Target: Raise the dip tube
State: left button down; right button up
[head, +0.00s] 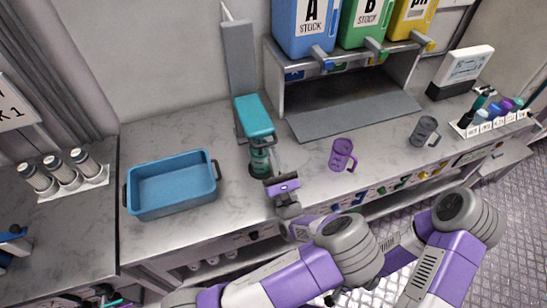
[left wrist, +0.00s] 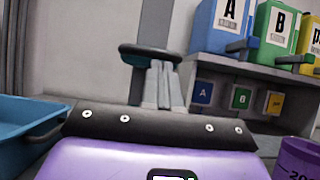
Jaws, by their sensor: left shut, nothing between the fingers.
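A dispenser-like stand has a grey upright (head: 239,75) and a teal head (head: 255,116); I cannot make out the dip tube for certain. A dark green vessel (head: 260,160) stands below the head. My left gripper (head: 282,182) is shut and empty, just in front and to the right of the vessel; I cannot tell if it touches. In the left wrist view the head (left wrist: 150,54) shows edge-on in front of the upright (left wrist: 158,88), beyond my purple gripper body, which hides the vessel. My right gripper is not in view.
A blue tub (head: 172,185) is left of the stand. A purple mug (head: 342,156) and grey mug (head: 423,131) stand to its right. Stock containers (head: 305,28) sit on a grey shelf (head: 350,55) behind. A rack of small bottles (head: 490,118) is far right.

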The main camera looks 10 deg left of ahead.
pick_arm(q)
notch_tip(320, 180, up, 17)
jog(key=p, duration=1.6)
jog(key=shift+r, duration=0.15)
jog(key=w+a+f+b+v, duration=0.1)
jog(key=b+v, duration=0.3)
jog(key=v, duration=0.9)
jog(key=shift+w+f, duration=0.25)
jog(key=shift+f, duration=0.65)
